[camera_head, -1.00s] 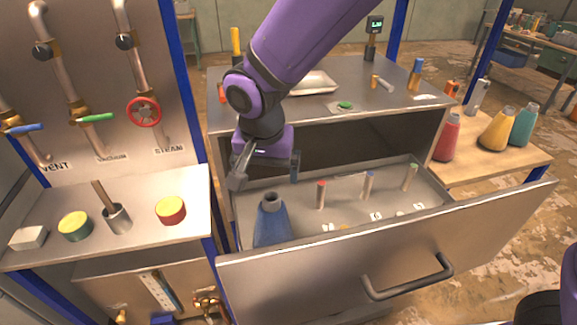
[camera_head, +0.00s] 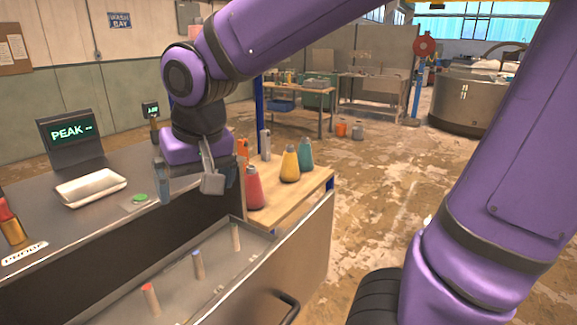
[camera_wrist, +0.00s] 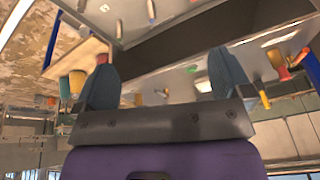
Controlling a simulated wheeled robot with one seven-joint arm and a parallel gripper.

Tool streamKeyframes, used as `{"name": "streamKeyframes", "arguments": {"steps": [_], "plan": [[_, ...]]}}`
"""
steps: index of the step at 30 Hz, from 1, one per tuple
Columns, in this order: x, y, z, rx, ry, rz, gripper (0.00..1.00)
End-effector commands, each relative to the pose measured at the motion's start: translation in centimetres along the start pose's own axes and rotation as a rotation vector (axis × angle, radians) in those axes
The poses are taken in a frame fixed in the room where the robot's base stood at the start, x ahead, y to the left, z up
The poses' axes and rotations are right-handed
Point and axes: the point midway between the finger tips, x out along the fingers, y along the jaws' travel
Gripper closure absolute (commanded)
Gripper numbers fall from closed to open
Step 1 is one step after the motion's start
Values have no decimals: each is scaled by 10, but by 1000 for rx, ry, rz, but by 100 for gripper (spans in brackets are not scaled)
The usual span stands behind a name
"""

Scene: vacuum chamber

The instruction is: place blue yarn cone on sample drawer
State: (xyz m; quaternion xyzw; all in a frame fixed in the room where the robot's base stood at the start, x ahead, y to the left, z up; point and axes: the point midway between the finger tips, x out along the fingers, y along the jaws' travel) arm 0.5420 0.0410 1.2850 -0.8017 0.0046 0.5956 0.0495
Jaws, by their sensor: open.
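The sample drawer (camera_head: 312,250) is pulled open below the metal cabinet in the head view; several upright pegs with coloured tops stand in it. Part of the drawer (camera_wrist: 135,14) shows at the top of the wrist view. My gripper (camera_head: 187,186) is open and empty, above the cabinet's front edge, clear of the drawer. Its two spread fingers (camera_wrist: 161,68) show in the wrist view with nothing between them. The blue yarn cone is in neither current view; the near left part of the drawer is out of frame.
A red cone (camera_head: 254,189), a yellow cone (camera_head: 290,165) and a teal cone (camera_head: 306,154) stand on the wooden table (camera_head: 310,181) beyond the drawer. The cabinet top holds a metal tray (camera_head: 90,187) and a PEAK display (camera_head: 71,129). Open floor lies to the right.

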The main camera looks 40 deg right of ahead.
Motion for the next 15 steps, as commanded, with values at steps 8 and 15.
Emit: {"name": "streamKeyframes", "arguments": {"steps": [8, 15], "plan": [[-49, 80, 45, -35, 103, 11, 2], [-66, 110, 81, -75, 159, 36, 2]]}}
